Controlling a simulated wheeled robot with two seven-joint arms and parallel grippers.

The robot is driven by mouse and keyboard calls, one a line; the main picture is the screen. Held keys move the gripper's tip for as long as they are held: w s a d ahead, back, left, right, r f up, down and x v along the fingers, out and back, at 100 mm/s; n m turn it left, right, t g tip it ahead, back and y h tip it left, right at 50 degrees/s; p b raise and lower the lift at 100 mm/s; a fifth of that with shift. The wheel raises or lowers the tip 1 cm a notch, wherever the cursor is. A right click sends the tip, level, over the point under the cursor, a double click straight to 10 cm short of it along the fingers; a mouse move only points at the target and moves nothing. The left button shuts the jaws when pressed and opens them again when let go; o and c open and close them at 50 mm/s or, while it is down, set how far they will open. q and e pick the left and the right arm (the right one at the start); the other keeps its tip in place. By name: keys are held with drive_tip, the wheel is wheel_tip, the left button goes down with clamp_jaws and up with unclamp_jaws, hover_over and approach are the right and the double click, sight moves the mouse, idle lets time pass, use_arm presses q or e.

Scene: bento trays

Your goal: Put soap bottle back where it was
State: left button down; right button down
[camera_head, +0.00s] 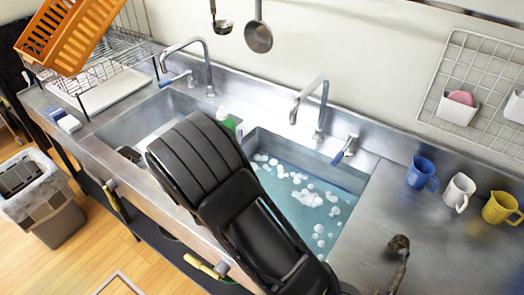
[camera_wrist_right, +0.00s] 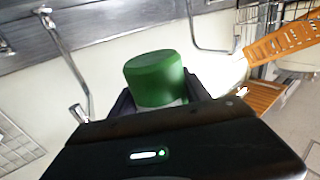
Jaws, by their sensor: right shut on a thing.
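The soap bottle shows its green cap (camera_wrist_right: 155,78) in the right wrist view, with a little of its pale body below it. My right gripper (camera_wrist_right: 157,97) is shut around the bottle under the cap. In the head view, a small white and green part of the bottle (camera_head: 230,123) shows just past my black right arm, near the divider between the two sink basins. The arm hides the rest of the bottle and the fingers there. I cannot tell whether the bottle's base touches anything. My left gripper is not in view.
The right basin (camera_head: 345,180) holds foamy water; the left basin (camera_head: 122,130) is beside it. Two faucets (camera_head: 208,72) (camera_head: 322,110) rise behind. An orange crate (camera_head: 68,35) sits on a dish rack. Blue, white and yellow mugs (camera_head: 421,173) (camera_head: 458,191) (camera_head: 499,208) stand on the right counter.

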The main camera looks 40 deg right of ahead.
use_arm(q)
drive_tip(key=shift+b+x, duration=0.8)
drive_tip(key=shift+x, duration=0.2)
use_arm(e)
drive_tip(key=w+a+f+n+t+y, duration=0.1)
drive_tip(key=a+f+n+t+y, duration=0.1)
drive_tip(key=a+n+y, duration=0.2)
drive_tip(key=w+a+f+n+t+y, duration=0.2)
drive_tip(key=a+y, duration=0.6)
drive_tip(key=a, duration=0.4)
drive_tip(key=n+t, duration=0.1)
drive_tip(key=n, duration=0.1)
drive_tip(key=shift+w+n, duration=0.25)
drive_tip(key=shift+n, duration=0.05)
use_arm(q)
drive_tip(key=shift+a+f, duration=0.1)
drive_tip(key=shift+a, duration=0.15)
use_arm(e)
drive_tip(key=shift+f, duration=0.1)
